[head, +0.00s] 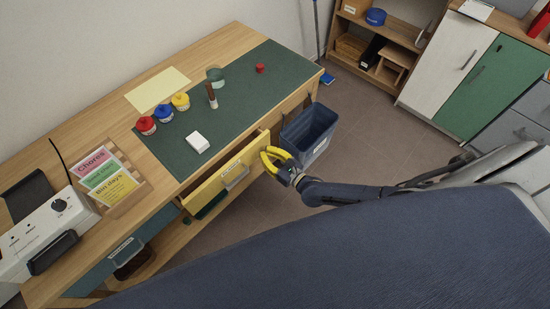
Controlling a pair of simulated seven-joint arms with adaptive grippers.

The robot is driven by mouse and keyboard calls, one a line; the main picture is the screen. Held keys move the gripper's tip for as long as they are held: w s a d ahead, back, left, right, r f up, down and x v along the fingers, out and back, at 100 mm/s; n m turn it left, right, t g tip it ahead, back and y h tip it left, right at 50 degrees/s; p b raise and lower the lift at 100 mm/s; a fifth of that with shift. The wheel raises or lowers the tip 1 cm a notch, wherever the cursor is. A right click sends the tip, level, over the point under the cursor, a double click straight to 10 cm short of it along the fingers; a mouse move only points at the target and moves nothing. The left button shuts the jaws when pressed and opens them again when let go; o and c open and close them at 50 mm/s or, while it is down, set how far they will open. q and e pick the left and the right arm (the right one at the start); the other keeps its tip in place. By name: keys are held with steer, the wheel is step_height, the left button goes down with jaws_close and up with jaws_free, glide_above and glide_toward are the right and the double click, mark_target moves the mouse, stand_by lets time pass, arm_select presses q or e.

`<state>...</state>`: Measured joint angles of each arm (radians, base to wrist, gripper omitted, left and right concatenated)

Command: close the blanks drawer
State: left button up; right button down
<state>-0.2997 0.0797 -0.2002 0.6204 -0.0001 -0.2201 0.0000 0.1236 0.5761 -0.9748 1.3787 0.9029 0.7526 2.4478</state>
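A yellow drawer (222,179) with a pale handle and a small label stands out from the front of the wooden desk, partly open. Its label is too small to read, so I cannot confirm that it is the blanks drawer. My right gripper (266,161) has yellow fingers, spread apart and empty. It is beside the right end of the drawer front, and I cannot tell if it touches it. A blue drawer (98,268) with a label is at the lower left of the desk. My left gripper is not in view.
A dark blue bin (310,134) stands on the floor just behind my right gripper. The green desk mat (240,105) holds a white block (197,142), several coloured pots and a cup (215,75). Open floor (385,130) lies to the right.

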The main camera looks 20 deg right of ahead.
steer(key=shift+x, duration=1.4)
steer(key=shift+w, duration=0.1)
